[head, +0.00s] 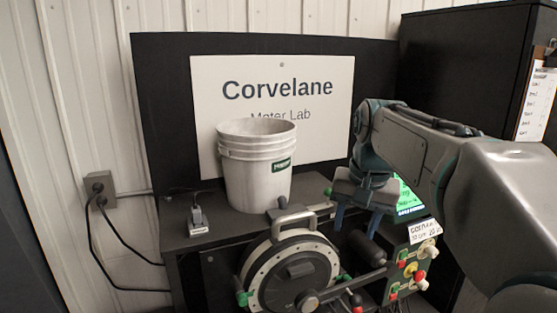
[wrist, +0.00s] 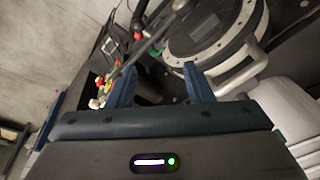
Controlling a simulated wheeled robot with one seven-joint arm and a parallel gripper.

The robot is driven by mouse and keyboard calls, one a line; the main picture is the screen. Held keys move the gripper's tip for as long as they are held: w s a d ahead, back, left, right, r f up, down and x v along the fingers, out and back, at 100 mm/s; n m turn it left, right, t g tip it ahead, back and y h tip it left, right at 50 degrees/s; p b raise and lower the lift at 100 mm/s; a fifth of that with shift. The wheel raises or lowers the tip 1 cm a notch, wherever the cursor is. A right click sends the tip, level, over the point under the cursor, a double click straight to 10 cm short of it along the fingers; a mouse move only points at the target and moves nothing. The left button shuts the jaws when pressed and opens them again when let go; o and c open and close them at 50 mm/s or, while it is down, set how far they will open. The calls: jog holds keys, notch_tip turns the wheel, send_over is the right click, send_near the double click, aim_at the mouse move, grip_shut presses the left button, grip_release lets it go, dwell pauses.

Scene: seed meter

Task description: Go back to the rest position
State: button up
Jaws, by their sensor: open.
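My gripper (head: 355,218) is open and points down above the right part of the seed meter bench, in front of a green-lit screen. No object shows between its fingers. In the wrist view the two blue fingers of my gripper (wrist: 160,88) stand well apart, with the round seed meter beyond them. The seed meter (head: 292,272) is a round drum with a pale rim and a grey top handle (head: 291,218). My gripper is to the right of the handle and apart from it in the picture.
A white bucket (head: 256,180) stands on the dark bench behind the meter. A small grey device (head: 198,222) is at its left. A control panel with coloured knobs (head: 418,268) and a green screen (head: 408,201) are at the right. A dark cabinet (head: 470,50) stands behind my arm.

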jog(key=s+f+n+t, duration=0.1)
jog(key=s+f+n, duration=0.2)
jog(key=s+f, duration=1.2)
jog(key=shift+s+d+n+h, duration=0.2)
jog(key=shift+s+n+h, duration=0.15)
jog(key=shift+s, duration=0.5)
